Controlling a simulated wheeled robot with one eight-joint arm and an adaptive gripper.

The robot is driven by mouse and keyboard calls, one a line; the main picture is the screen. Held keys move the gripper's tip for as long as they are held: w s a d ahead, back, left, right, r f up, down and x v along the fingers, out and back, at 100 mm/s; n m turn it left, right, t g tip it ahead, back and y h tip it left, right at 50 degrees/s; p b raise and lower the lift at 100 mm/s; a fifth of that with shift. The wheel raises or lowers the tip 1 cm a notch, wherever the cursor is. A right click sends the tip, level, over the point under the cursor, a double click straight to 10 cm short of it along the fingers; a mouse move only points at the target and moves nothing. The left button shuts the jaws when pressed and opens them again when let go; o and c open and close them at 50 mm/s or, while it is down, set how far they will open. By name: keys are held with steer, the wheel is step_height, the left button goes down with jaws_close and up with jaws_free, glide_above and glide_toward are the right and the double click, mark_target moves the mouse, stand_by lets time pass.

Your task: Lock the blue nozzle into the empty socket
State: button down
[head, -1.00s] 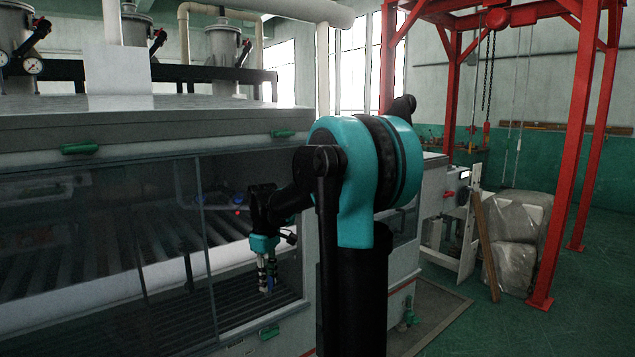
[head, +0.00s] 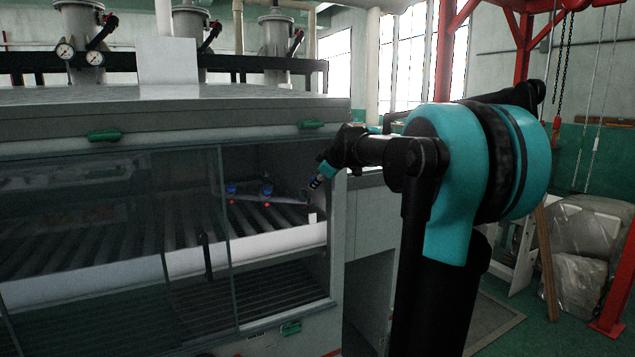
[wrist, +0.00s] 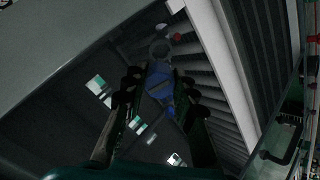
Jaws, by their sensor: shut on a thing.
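My gripper (head: 318,178) is at the opening of the wet-line cabinet, tilted down and left. In the wrist view my gripper (wrist: 160,88) is shut on the blue nozzle (wrist: 158,80), which sits between the fingers with a grey ring at its far end. Inside the cabinet a pipe (head: 285,199) carries two blue fittings, one at the left (head: 231,188) and one further right (head: 267,189), with red spots near them. The gripper is to the right of these and appears apart from them. The empty socket cannot be made out clearly.
Slanted rollers (head: 190,222) and a white band (head: 270,243) lie below the pipe. Glass panels (head: 110,240) cover the cabinet's left part; the right part is open. The cabinet's right post (head: 340,235) stands close to my gripper. A red frame (head: 450,50) is behind.

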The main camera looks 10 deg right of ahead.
steer(key=shift+x, duration=3)
steer(key=shift+x, duration=1.05)
steer(key=c, duration=1.1)
jaws_free()
steer(key=shift+f, duration=0.1)
steer(key=shift+c, duration=0.2)
steer(key=v, duration=1.2)
steer(key=s+d+f+m+g+h, duration=0.1)
steer(key=s+f+m, duration=0.5)
steer(key=s+f, duration=1.2)
steer(key=s+d+f+m+g+h, duration=0.1)
steer(key=s+f+m+g, duration=0.3)
steer(key=s+f, duration=1.4)
step_height(320, 180, down, 2)
steer(key=m+h, duration=0.1)
steer(key=m, duration=0.1)
steer(key=shift+m+g, duration=0.3)
